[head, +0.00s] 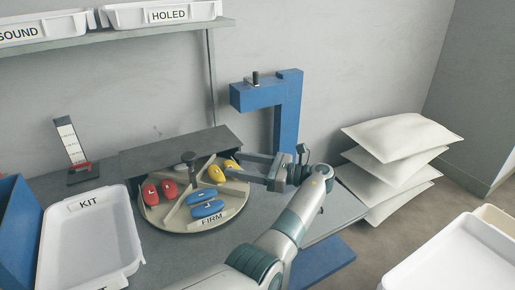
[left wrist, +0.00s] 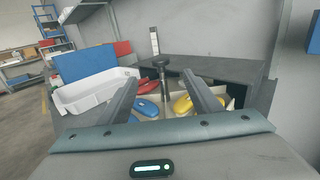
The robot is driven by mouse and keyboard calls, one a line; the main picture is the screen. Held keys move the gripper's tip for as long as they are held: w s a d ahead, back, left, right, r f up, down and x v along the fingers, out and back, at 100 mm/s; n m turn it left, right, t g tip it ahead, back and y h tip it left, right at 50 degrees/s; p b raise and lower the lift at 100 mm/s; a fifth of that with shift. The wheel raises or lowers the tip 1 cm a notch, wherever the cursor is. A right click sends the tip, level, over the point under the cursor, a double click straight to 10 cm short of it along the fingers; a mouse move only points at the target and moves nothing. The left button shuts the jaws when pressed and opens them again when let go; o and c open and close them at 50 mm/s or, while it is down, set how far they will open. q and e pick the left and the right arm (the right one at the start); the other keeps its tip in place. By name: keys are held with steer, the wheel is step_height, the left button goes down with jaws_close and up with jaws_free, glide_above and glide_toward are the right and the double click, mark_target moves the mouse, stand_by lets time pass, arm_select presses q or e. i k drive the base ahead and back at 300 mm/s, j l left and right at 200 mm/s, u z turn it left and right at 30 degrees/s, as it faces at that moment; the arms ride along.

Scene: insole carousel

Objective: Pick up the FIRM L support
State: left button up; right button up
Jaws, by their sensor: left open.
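The round carousel (head: 176,226) holds coloured supports in divided compartments. Two blue supports (head: 207,208) lie behind the FIRM label (head: 212,220) at its front; their small letters are too blurred to tell which is L. Two red supports (head: 150,193) lie at the left and two yellow ones (head: 216,174) at the back right. My left gripper (head: 231,163) is open and empty, reaching in from the right by the yellow supports. In the left wrist view, a blue support (left wrist: 147,108) and a yellow one (left wrist: 184,105) show beyond the open fingers (left wrist: 161,80). My right gripper is out of view.
A blue stand (head: 288,110) rises behind my arm. The KIT tray (head: 90,240) is at the left, white sacks (head: 400,140) at the right. Shelf bins (head: 165,14) hang above.

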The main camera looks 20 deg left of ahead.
mark_target(210, 208)
steer(key=l, duration=1.5)
